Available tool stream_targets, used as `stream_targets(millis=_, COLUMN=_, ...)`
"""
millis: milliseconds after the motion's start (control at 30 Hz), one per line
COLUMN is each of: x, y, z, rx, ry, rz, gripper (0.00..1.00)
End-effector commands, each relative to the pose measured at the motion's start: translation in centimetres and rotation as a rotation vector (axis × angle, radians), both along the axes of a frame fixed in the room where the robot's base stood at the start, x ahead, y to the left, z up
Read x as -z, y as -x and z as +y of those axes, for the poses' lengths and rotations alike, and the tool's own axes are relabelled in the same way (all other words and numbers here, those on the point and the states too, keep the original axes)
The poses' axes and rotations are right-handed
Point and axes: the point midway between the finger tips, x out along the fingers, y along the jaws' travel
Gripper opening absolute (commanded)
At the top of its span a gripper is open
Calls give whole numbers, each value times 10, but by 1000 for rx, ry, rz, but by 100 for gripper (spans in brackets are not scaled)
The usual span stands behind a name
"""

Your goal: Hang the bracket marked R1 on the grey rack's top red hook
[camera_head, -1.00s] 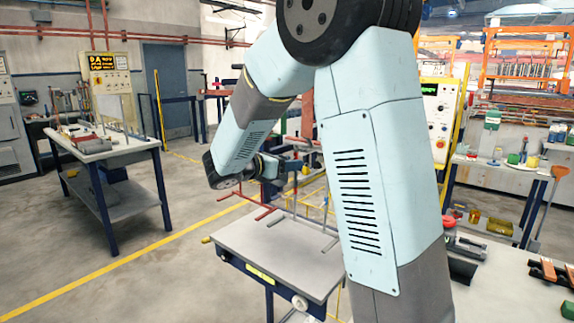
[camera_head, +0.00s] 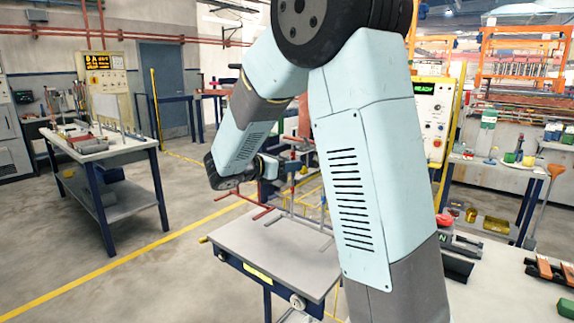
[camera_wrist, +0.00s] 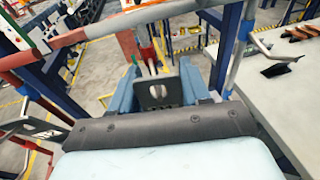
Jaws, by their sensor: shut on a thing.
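My gripper (camera_wrist: 160,88) shows in the middle of the wrist view, its blue fingers shut on a grey metal bracket (camera_wrist: 157,102) with a hole in its plate. No R1 mark is legible on it. A red piece (camera_wrist: 146,52) with thin prongs shows just past the bracket; I cannot tell whether it is the hook or whether they touch. In the head view my gripper (camera_head: 268,167) is small and partly hidden by my arm, above the grey table (camera_head: 245,240). Rack parts with a red foot bar (camera_head: 263,213) stand there; the top hook is not clear.
In the wrist view a grey and red bar (camera_wrist: 110,25) crosses above the gripper, and a blue and grey post (camera_wrist: 232,55) stands close at its right. A bench with dark parts (camera_wrist: 285,70) lies at the right. Open floor (camera_head: 110,275) shows at the left in the head view.

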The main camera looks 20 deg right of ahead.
Motion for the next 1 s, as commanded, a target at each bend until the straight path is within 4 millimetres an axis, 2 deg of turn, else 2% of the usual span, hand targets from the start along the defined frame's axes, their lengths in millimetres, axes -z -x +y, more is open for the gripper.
stream_targets(millis=967, x=5, y=-2, z=-3, rx=-1, ry=0, rz=0, gripper=10)
stream_targets(millis=1000, x=5, y=-2, z=-3, rx=-1, ry=0, rz=0, gripper=49)
